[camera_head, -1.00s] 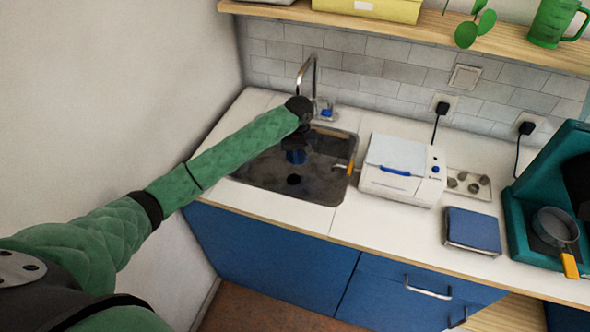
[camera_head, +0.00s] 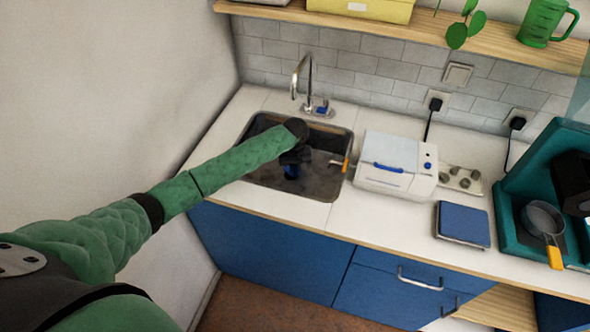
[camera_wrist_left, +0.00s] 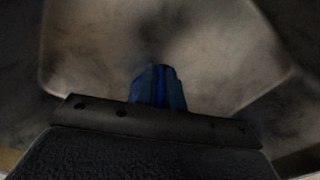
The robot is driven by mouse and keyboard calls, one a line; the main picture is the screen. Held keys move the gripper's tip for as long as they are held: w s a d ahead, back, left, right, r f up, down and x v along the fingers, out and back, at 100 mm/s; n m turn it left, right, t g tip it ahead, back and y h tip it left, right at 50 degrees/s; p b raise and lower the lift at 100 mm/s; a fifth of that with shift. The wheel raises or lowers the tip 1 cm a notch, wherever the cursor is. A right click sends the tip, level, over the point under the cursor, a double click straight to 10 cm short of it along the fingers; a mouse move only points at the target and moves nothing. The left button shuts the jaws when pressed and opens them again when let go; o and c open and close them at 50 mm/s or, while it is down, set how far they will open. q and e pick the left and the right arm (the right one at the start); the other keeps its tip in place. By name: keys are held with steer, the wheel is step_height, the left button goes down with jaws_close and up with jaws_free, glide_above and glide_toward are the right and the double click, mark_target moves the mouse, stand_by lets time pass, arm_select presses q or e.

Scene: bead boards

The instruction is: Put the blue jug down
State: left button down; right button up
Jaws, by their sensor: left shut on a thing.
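The blue jug (camera_head: 291,171) is low inside the metal sink (camera_head: 318,190), below my left gripper (camera_head: 292,160). My left gripper is shut on it. In the left wrist view the blue jug (camera_wrist_left: 158,87) shows beyond the dark gripper body, with the sink's floor and walls around it. Most of the jug is hidden by the gripper. I cannot tell whether its base touches the sink floor. My right gripper is not in view.
A faucet (camera_head: 305,78) stands behind the sink. An orange-handled item (camera_head: 345,165) sits at the sink's right edge. Right of it are a white box-shaped appliance (camera_head: 390,172), a blue flat scale (camera_head: 462,222) and a teal rack (camera_head: 512,205) with a pan (camera_head: 543,219).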

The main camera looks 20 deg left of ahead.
arm_select(q)
steer(key=c, duration=1.5)
jaws_free()
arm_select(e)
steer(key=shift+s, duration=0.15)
